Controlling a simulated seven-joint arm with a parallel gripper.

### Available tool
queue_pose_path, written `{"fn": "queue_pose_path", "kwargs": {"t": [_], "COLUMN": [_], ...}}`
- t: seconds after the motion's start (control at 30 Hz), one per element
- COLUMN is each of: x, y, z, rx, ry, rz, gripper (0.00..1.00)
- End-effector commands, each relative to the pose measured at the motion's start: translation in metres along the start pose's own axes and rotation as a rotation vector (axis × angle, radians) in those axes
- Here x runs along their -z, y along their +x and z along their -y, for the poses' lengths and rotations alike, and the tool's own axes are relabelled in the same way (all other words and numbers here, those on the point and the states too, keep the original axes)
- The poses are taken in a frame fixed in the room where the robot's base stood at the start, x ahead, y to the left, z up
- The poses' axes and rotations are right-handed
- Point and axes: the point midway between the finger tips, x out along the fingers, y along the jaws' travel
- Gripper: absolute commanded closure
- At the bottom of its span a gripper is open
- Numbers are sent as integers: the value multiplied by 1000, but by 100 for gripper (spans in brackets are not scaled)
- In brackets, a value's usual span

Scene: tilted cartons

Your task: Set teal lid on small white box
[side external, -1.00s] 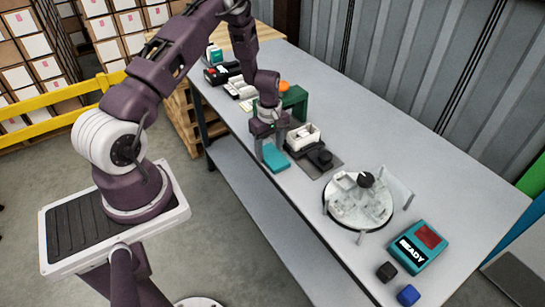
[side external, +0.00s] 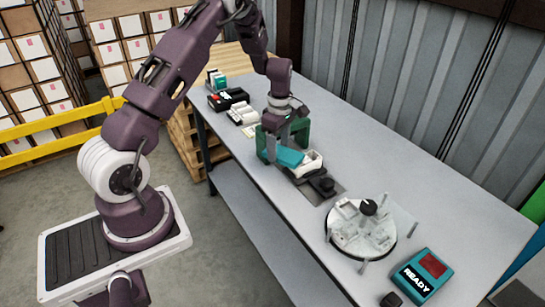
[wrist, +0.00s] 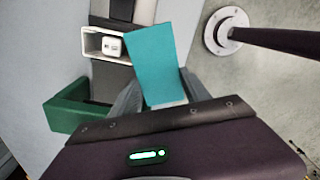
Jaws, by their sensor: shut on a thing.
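The teal lid (side external: 287,156) is a flat plate held in my gripper (side external: 278,148), above the bench and just beside the small white box. It also shows in the wrist view (wrist: 154,52), extending out from between the fingers. The small white box (side external: 313,163) is open on top, with a white item inside. In the wrist view the box (wrist: 88,44) lies left of the lid, and the lid does not cover its opening. The lid looks tilted in the side view; its exact height over the box is unclear.
A green bracket (side external: 302,133) stands close behind my gripper. A black fixture (side external: 322,183) is beside the box. A round grey turntable (side external: 345,240) and a teal READY device (side external: 422,276) stand farther along the bench. Dark trays (side external: 230,99) are at the far end.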

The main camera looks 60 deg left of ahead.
Motion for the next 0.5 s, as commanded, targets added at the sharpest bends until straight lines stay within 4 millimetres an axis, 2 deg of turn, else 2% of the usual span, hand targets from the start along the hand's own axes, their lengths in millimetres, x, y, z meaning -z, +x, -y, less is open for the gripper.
{"fn": "queue_pose_path", "kwargs": {"t": [0.2,0.3,0.4,0.5], "x": [-27,-39,-48,-51], "y": [-4,-6,-9,-8], "z": [-39,-50,-57,-59], "rx": [-4,-6,-6,-5], "ry": [-684,-919,-1060,-1119], "rz": [-1,4,9,12], "gripper": [68,68,68,68]}}
